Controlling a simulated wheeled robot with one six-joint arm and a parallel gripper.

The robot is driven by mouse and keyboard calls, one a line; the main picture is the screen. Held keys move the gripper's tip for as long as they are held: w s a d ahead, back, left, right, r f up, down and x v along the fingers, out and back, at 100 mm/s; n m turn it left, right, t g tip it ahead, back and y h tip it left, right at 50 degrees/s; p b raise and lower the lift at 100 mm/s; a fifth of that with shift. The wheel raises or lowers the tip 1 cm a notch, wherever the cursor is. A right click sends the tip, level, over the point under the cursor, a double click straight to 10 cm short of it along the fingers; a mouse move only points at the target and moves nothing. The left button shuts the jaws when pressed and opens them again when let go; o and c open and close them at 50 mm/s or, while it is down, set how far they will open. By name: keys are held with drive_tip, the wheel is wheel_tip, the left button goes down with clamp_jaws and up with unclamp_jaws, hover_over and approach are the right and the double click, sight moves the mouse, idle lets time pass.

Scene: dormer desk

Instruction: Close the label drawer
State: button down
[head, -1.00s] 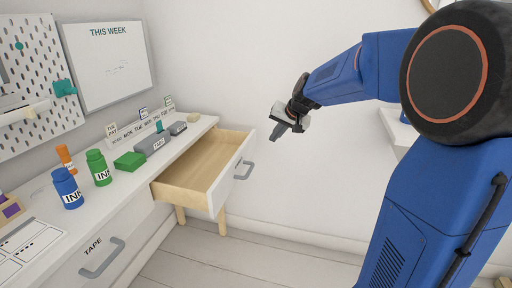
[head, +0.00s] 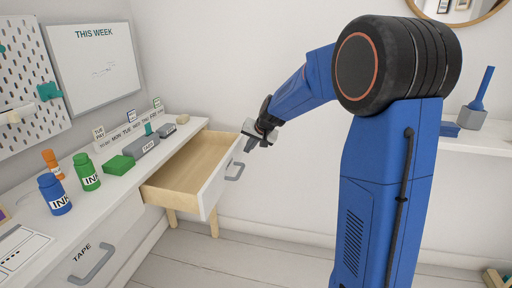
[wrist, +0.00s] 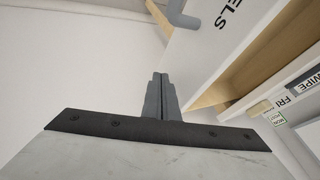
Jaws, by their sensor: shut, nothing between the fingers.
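The label drawer (head: 190,172) is pulled out of the white desk, and its wooden inside looks empty. Its white front (head: 215,187) carries a grey handle (head: 234,171). In the wrist view the front shows the letters "ELS" (wrist: 231,12), with part of the handle (wrist: 182,15) at the top. My gripper (head: 252,147) is shut and empty, just off the outer side of the drawer front, near its far end and above the handle. In the wrist view its closed fingers (wrist: 160,95) point toward the drawer front. I cannot tell whether they touch it.
The tape drawer (head: 75,262) is shut, with a grey handle (head: 92,264). Ink bottles (head: 54,194), a green box (head: 118,165) and a tape block (head: 145,146) stand on the desk top. A white shelf (head: 480,146) is at right. The floor before the drawer is clear.

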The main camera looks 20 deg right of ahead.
drive_tip(key=shift+w+a, duration=0.35)
drive_tip(key=shift+a, duration=0.1)
hover_over(209, 153)
drive_tip(key=shift+s+a, duration=0.1)
drive_tip(key=shift+a, duration=0.1)
idle(0.4)
